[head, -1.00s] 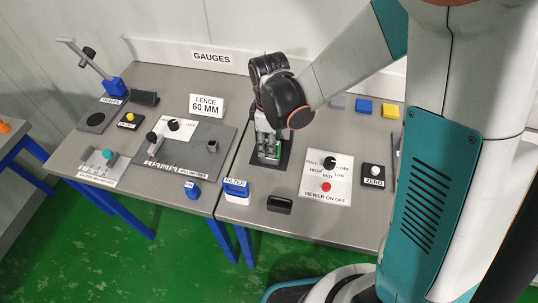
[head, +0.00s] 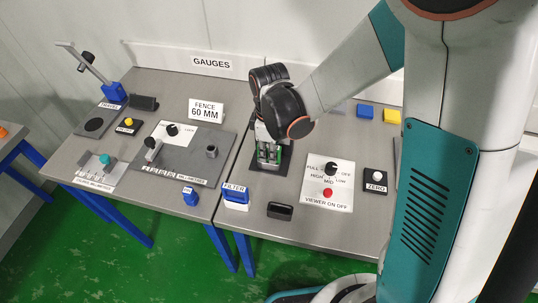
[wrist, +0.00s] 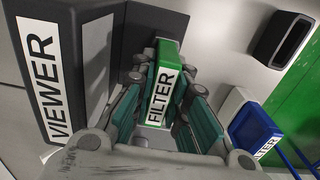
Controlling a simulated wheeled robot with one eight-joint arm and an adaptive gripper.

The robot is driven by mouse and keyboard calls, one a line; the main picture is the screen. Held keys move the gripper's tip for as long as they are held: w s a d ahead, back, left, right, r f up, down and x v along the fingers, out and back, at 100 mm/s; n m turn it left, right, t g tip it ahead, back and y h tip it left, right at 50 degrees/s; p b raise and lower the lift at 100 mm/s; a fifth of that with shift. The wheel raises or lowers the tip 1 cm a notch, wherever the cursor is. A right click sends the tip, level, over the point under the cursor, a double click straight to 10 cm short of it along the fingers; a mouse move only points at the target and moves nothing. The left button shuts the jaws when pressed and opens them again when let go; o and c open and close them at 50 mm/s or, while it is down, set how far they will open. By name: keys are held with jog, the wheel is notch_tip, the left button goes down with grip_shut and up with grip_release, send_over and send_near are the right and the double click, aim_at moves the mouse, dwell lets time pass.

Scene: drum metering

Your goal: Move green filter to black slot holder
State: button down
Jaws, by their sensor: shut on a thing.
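The green filter (wrist: 163,85) with its white FILTER label is between the fingers of my gripper (wrist: 157,112) in the wrist view. My gripper is shut on it. In the head view my gripper (head: 268,154) points down over the dark viewer plate, with a bit of green showing at its fingers. The filter stands beside the dark VIEWER block (wrist: 95,45); I cannot tell whether it is seated or lifted. The black slot holder (head: 280,210) lies on the table nearer the front edge, apart from my gripper, and also shows in the wrist view (wrist: 283,38), seemingly empty.
A blue filter (head: 235,189) in a white holder stands left of the black holder. The viewer control panel (head: 328,186) and the ZERO button (head: 376,177) are to the right. The FENCE sign (head: 206,110) stands behind left. Bare table lies around the black holder.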

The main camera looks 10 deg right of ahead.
jog(key=shift+r, duration=0.25)
jog(key=shift+r+p, duration=0.35)
jog(key=shift+r+p, duration=1.25)
jog(key=shift+r, duration=0.6)
jog(key=shift+r+p, duration=1.3)
jog(key=shift+r, duration=0.7)
